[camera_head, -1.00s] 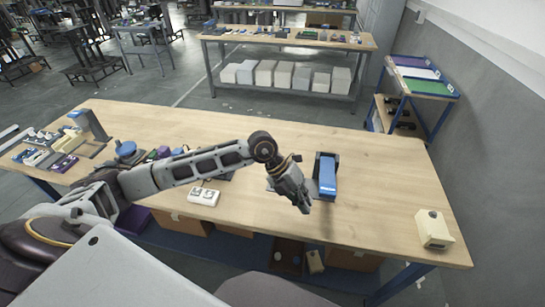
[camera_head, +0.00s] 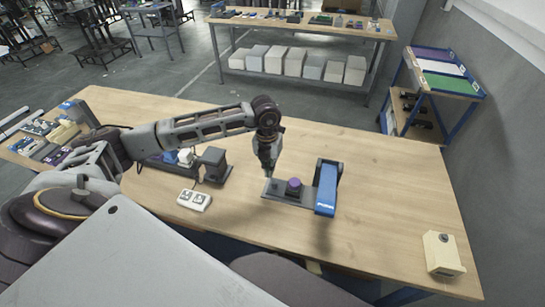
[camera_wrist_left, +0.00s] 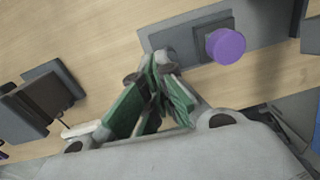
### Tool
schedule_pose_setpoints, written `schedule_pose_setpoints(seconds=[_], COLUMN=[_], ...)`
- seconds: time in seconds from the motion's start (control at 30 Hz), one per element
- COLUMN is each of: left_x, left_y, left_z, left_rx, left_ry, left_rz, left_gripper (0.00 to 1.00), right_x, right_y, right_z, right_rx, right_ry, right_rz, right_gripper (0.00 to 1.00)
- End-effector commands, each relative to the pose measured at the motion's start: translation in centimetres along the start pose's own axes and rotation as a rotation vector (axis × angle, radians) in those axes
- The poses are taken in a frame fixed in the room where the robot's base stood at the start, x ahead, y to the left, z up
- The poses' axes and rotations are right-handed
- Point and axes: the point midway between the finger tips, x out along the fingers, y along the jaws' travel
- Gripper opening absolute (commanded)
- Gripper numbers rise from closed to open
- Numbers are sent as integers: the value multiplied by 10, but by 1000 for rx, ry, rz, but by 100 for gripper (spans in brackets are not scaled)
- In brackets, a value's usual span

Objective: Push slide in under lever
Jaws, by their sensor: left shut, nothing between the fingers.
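The blue lever (camera_head: 327,198) stands raised on its dark housing at the right end of a flat grey base plate (camera_head: 272,191). A dark slide with a round purple knob (camera_head: 293,184) sits on the plate, left of the lever and apart from it. In the left wrist view the purple knob (camera_wrist_left: 227,46) is right of the fingertips, and the grey plate (camera_wrist_left: 185,38) lies beyond them. My left gripper (camera_head: 268,173) points down over the plate's left end, left of the knob. In the wrist view it (camera_wrist_left: 160,60) is shut and empty. My right gripper does not show.
A dark fixture (camera_head: 210,165) and a white switch box (camera_head: 194,200) stand left of the plate. More devices crowd the table's left end. A cream box (camera_head: 440,252) sits at the right front corner. The table right of the lever is clear.

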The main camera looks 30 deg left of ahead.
Motion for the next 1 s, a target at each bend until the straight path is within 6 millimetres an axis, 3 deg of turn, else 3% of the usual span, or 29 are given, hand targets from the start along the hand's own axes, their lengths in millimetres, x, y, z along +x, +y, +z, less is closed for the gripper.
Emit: schedule_pose_setpoints(seconds=[0.23,0.57,1.0], left_x=[-3,-3,5], left_y=[15,15,15], left_z=[4,4,4], left_rx=[-19,-20,-19], left_ry=[-7,-6,-6], left_rz=[50,50,50], left_gripper=[0,0,0], right_x=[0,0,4], right_y=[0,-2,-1], right_z=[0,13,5], right_rx=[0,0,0], right_ry=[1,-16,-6], right_rz=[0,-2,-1], right_gripper=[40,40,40])
